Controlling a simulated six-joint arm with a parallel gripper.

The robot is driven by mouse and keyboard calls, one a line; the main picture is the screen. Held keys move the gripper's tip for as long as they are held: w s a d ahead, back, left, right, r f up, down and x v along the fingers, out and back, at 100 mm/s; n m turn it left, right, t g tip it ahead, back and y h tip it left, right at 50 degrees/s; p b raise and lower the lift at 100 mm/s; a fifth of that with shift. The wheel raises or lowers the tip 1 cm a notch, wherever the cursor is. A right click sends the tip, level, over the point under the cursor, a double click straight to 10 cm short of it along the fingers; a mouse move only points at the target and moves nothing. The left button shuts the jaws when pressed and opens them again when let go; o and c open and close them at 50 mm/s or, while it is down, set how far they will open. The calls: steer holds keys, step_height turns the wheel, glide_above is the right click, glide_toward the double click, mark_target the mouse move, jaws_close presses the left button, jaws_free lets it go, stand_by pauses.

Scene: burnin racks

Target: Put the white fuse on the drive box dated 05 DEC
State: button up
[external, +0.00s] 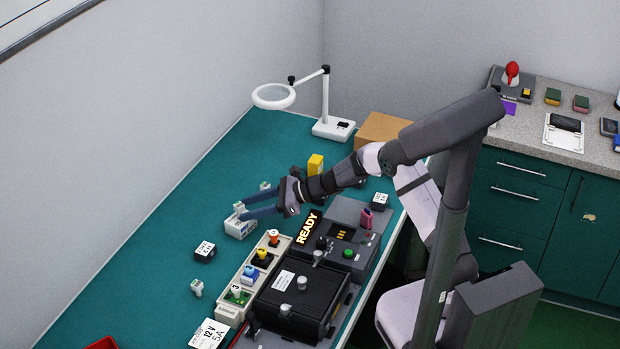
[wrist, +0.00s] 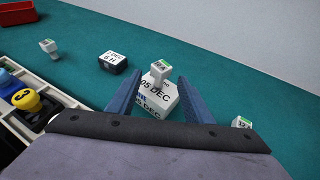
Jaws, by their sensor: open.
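In the wrist view a white drive box (wrist: 168,98) reads 05 DEC. A white fuse with a green-marked top (wrist: 160,70) stands upright on it. In the external view the white box (external: 240,229) is on the green bench with the fuse (external: 238,208) on top. My gripper (wrist: 161,84) is open, with its blue fingers on either side of the fuse and box. It reaches over the box from the right in the external view (external: 241,212). I cannot tell whether the fingers touch anything.
A black, white-topped box (external: 205,252) and another white fuse (external: 197,287) are nearby. Another similar white piece (wrist: 241,122) is right of my gripper. A pale rack (external: 249,274) of coloured knobs and a black machine (external: 300,298) are in front.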

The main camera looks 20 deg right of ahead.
steer(key=b+v, duration=0.1)
steer(key=v, duration=0.9)
steer(key=shift+s+d, duration=0.1)
steer(key=shift+d, duration=0.05)
